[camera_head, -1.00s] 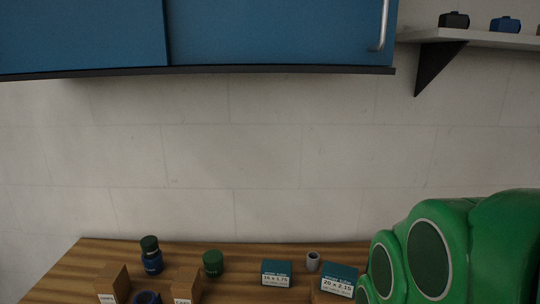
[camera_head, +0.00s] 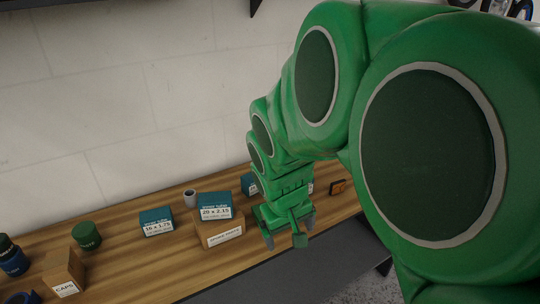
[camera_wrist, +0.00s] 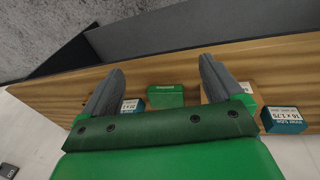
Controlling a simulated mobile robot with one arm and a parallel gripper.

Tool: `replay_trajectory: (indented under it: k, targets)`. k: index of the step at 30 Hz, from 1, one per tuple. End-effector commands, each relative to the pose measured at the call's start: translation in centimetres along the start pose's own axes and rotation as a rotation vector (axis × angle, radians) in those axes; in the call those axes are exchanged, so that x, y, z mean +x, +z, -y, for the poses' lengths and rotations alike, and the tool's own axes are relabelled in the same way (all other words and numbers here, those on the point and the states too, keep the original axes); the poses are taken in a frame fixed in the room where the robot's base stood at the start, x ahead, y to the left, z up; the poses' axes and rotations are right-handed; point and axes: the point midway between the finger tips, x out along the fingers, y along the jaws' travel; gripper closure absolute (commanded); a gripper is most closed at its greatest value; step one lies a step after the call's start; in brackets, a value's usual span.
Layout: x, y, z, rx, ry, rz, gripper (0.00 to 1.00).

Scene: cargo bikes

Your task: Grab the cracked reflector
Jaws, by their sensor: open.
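A small dark item with an orange face (camera_head: 338,187) lies near the right end of the wooden bench in the head view. It may be the reflector, but it is too small to show a crack. My gripper (camera_head: 289,232) points down over the bench's front edge, left of that item and apart from it. In the wrist view my gripper (camera_wrist: 162,66) is open with nothing between the fingertips. A green box (camera_wrist: 165,96) shows beyond the gap between the fingers. I cannot make out a reflector in the wrist view.
A teal tube box (camera_head: 215,206) sits on a labelled cardboard box (camera_head: 220,231), left of my gripper. Another teal box (camera_head: 157,222), a grey cup (camera_head: 190,198), a green jar (camera_head: 87,236) and a caps box (camera_head: 64,271) stand farther left. My arm covers part of the bench.

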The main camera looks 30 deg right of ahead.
Motion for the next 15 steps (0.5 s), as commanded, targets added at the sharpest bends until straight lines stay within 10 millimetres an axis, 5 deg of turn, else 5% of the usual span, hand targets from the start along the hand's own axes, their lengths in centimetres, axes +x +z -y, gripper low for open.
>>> replay_trajectory:
  k: [15]
  targets:
    - [7.5, -10.4, -12.9, 0.028, 0.083, -0.298, 0.06]
